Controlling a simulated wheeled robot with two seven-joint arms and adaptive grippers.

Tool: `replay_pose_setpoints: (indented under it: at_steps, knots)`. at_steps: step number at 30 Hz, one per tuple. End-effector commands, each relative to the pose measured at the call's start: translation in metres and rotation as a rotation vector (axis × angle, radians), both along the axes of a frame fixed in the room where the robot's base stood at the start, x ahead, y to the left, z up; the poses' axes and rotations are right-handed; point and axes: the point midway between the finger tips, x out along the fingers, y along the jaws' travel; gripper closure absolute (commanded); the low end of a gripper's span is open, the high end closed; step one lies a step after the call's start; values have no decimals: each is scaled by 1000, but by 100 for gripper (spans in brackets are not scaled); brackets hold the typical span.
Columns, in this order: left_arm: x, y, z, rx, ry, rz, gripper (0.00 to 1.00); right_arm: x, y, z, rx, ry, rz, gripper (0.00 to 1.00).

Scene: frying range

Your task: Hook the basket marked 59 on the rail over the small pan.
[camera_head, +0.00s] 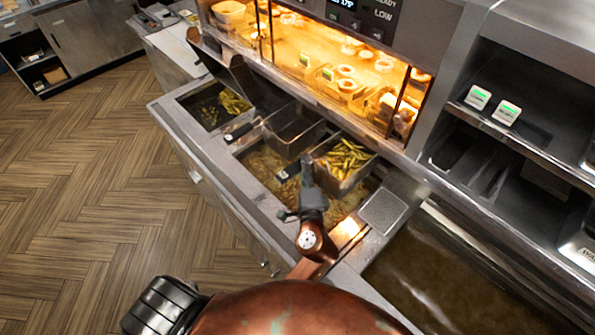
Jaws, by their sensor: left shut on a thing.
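My left gripper (308,180) is shut on the handle of a wire basket of fries (345,165). This basket is at the right end of the middle oil pan (352,196), and I cannot tell whether it hangs on the rail or is held above the oil. An empty basket (292,128) is to its left, with its black handle (238,132) pointing left. Another basket of fries (233,103) is over the small pan (203,108) at the far left. No number 59 is readable on any basket. My right gripper is not in view.
A lit warming shelf (345,60) with food stands behind the pans. A perforated square plate (383,211) lies right of the middle pan, and a large oil pan (440,280) is at the lower right. Open wooden floor (100,180) lies left.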

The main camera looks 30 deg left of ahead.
Motion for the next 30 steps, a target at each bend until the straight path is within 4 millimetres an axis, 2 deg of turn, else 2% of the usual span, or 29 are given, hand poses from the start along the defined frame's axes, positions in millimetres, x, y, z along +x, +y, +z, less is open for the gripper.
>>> replay_pose_setpoints:
  at_steps: [7,15,30]
  knots:
    - [17,-6,1,0,-4,-1,100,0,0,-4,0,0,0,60]
    - [16,-5,-17,-1,-3,0,100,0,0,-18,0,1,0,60]
    - [16,-6,-20,-1,-4,0,100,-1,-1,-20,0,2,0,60]
